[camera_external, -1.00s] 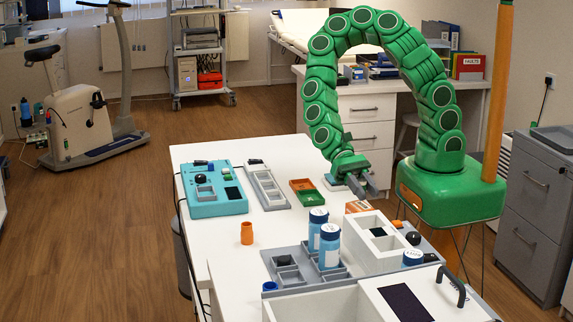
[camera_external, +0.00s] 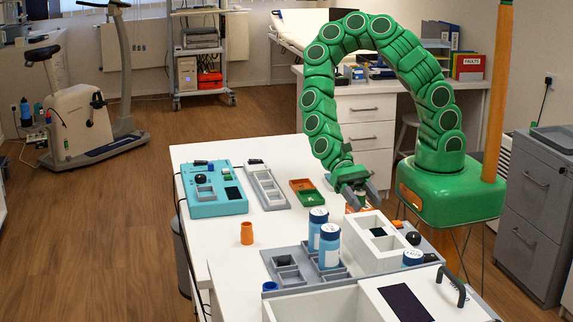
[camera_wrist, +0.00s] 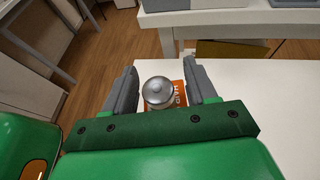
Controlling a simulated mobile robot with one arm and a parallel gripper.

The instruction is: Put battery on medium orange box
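The battery, a silver cylinder seen from above (camera_wrist: 158,92), sits between the two fingers of my gripper (camera_wrist: 161,78) in the wrist view. The fingers stand apart with a narrow gap showing on each side of it, so my gripper looks open around it. The orange box with white lettering (camera_wrist: 179,97) shows behind and beside the battery. I cannot tell whether the battery touches it. In the external view my gripper (camera_external: 355,194) points down at the back right of the white table. Only a sliver of the orange box (camera_external: 350,209) shows there.
The teal panel (camera_external: 214,189), grey tray (camera_external: 266,186) and orange cup (camera_external: 247,234) are to the left. The table's middle is mostly clear.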

